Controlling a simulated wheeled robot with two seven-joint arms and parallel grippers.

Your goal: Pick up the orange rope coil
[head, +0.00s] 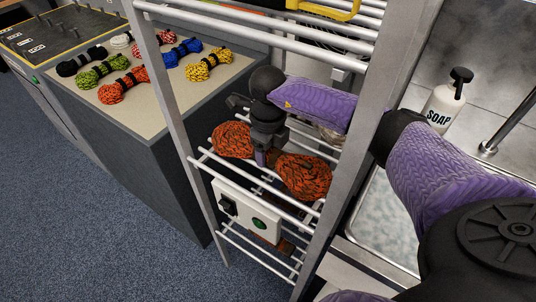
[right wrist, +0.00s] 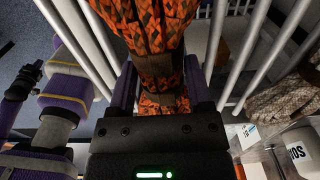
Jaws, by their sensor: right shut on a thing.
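The orange rope coil (head: 305,177), orange flecked with black, is on the middle shelf of the metal rack. Its two lobes bulge out on either side of a dark, narrow middle. My right gripper (head: 263,154) comes down over that middle from above and is shut on it. In the right wrist view, the coil (right wrist: 155,30) fills the space between the fingers of the gripper (right wrist: 160,85). The gripper covers part of the coil, and I cannot tell whether the coil still touches the shelf bars. My left gripper does not show clearly.
The rack's metal post (head: 172,120) and shelf bars (head: 225,170) closely surround the coil. A white switch box (head: 246,211) hangs below. Left, a counter (head: 135,115) holds several coils, including a red-orange one (head: 122,86). A soap bottle (head: 445,105) stands by the sink right.

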